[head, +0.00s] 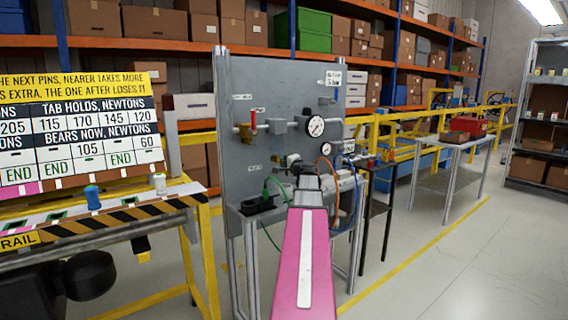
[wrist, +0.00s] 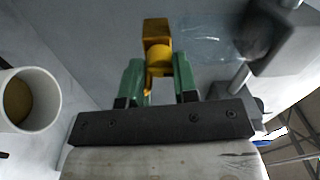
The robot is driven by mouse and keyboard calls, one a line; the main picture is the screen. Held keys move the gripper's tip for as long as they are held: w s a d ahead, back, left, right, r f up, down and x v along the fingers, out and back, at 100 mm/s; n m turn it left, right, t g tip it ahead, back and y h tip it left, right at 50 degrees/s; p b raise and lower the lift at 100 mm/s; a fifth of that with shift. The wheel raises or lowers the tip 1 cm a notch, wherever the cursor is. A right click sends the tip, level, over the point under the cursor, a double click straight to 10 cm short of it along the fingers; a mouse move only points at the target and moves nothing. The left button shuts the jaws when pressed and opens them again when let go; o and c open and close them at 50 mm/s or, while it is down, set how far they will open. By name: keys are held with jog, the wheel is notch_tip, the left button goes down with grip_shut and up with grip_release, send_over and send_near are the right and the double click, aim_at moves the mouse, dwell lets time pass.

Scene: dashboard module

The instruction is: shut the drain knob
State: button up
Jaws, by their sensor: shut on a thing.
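A yellow knob (wrist: 158,56), which I take to be the drain knob, shows in the wrist view with a square yellow block (wrist: 157,27) beyond it. My gripper (wrist: 157,72) has its green fingers on either side of the knob and is shut on it. In the head view my pink arm reaches up to the grey panel (head: 283,105), and my gripper is small and mostly hidden among the fittings low on the panel. I cannot make out the knob clearly there. How far the knob is turned cannot be told.
The panel carries a round gauge (head: 316,127) and a red-handled valve (head: 253,119). In the wrist view, a white tube (wrist: 46,101) is open at the left, and a dark grey fitting (wrist: 284,42) is close at the right. A striped bench (head: 120,219) stands left.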

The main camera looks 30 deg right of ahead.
jog(key=shift+n, duration=0.7)
jog(key=o, duration=0.9)
jog(key=s, duration=1.1)
jog(key=shift+d+f, duration=0.3)
jog(key=shift+d, duration=0.1)
